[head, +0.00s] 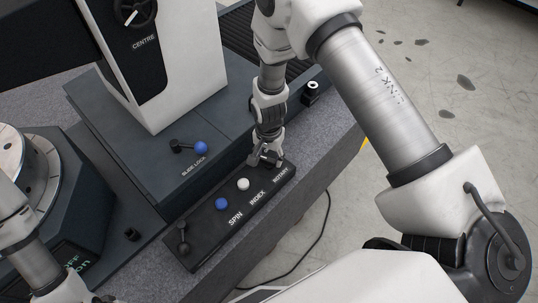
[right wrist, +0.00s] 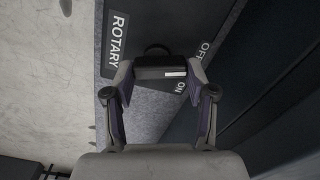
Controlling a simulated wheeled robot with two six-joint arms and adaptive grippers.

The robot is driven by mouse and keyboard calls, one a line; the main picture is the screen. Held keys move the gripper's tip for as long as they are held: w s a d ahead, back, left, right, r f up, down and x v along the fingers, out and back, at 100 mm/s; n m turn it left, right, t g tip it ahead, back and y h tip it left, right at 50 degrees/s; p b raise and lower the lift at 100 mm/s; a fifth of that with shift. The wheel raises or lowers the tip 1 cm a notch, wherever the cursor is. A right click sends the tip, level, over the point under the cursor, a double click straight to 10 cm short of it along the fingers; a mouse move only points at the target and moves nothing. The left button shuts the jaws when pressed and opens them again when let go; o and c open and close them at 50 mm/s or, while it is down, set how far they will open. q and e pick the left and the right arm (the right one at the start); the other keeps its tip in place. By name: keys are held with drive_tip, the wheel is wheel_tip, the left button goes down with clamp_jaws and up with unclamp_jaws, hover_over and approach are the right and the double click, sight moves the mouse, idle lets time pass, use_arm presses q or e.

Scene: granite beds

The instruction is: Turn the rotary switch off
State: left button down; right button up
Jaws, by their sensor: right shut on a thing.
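The rotary switch is a black knob (right wrist: 160,65) with a white mark on its right part. It sits on a dark panel (head: 212,238) labelled SPIN, INDEX and ROTARY. In the right wrist view the OFF label lies to the knob's upper right and the ON label just below its right side. The white mark is closer to ON. My right gripper (head: 266,158) is down at the ROTARY end of the panel, shut on the knob with a finger on each side. In the head view the gripper hides the knob. Part of my left arm shows at the lower left; its fingers are out of view.
A small black fitting (head: 312,92) stands beyond my gripper. Open floor lies to the right.

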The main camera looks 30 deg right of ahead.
sight(268, 158)
drive_tip(key=shift+s+f, duration=0.1)
drive_tip(key=shift+s, duration=0.05)
drive_tip(key=o, duration=1.2)
drive_tip(key=shift+c, duration=0.2)
wheel_tip(268, 158, up, 12)
